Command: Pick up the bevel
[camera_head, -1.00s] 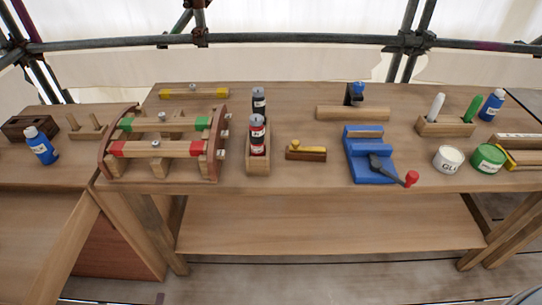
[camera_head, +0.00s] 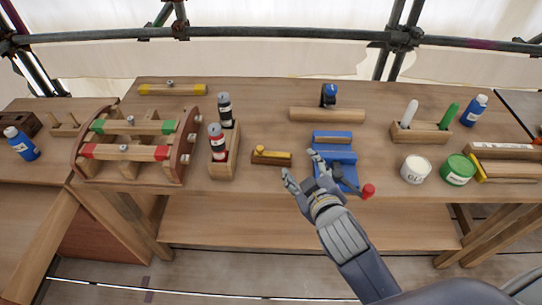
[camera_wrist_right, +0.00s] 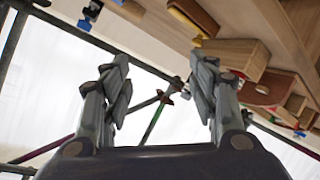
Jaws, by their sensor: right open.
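The small brown wooden tool with a yellow top (camera_head: 271,157), which I take to be the bevel, lies on the workbench (camera_head: 240,187) near its front edge. My right gripper (camera_head: 302,166) is open and empty, to the right of the bevel and apart from it. Its fingers overlap the left side of the blue vise in the head view. In the right wrist view my right gripper (camera_wrist_right: 160,85) also shows open, with nothing between its fingers. That view is steeply tilted, with the bench at upper right. My left gripper is not in view.
A wooden holder (camera_head: 223,166) with two bottles stands left of the bevel. The blue vise (camera_head: 333,138) with a red-knobbed handle (camera_head: 368,191) stands to its right. A wooden bar (camera_head: 340,115) lies behind. A white tin (camera_head: 415,169) and green tin (camera_head: 458,170) stand farther right.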

